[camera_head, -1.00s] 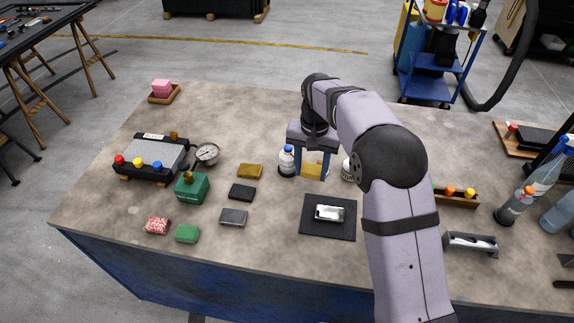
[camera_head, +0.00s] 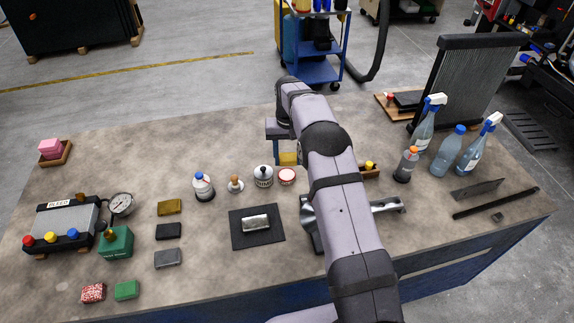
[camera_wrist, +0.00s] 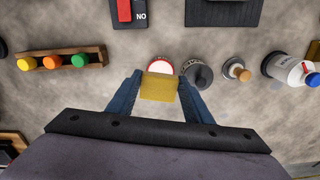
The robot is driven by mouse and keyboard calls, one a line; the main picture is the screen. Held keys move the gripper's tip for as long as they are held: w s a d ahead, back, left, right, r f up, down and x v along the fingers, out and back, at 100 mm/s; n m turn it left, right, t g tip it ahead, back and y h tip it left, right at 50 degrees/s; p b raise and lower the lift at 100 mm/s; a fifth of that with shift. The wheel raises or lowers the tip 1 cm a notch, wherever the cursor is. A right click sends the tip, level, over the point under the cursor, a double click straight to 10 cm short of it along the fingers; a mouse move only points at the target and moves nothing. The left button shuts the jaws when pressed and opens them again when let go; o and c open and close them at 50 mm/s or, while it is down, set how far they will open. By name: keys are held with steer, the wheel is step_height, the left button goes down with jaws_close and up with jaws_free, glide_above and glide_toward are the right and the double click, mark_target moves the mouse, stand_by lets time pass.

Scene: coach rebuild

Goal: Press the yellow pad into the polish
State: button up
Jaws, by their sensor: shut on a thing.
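My gripper (camera_head: 288,158) is shut on the yellow pad (camera_wrist: 160,88), which sits between the two blue fingers; the pad also shows in the head view (camera_head: 288,159). A small round tin with a red rim and pale face (camera_head: 287,176), apparently the polish, stands on the bench just in front of the gripper. In the wrist view the tin (camera_wrist: 160,65) lies just past the pad's far edge, and the pad slightly overlaps its near rim. The pad seems to be above the bench; whether it touches the tin cannot be told.
A dark-topped pale jar (camera_head: 263,176) stands close beside the tin, then a wooden-knobbed stamp (camera_head: 236,184) and a blue-capped bottle (camera_head: 203,187). A rack with coloured knobs (camera_wrist: 60,61) is on the other side. A metal piece lies on a black mat (camera_head: 236,240). Bare bench lies behind.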

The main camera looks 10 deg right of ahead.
mark_target(288, 177)
steer(key=shift+w+r+n, duration=0.1)
steer(key=shift+w+n, duration=0.05)
steer(key=shift+n, duration=1.15)
steer(key=shift+f+b, duration=2.05)
steer(key=shift+f, duration=1)
steer(key=shift+f, duration=0.55)
steer(key=shift+r+p, duration=2.15)
steer(key=shift+r, duration=1.45)
steer(key=shift+d, duration=0.1)
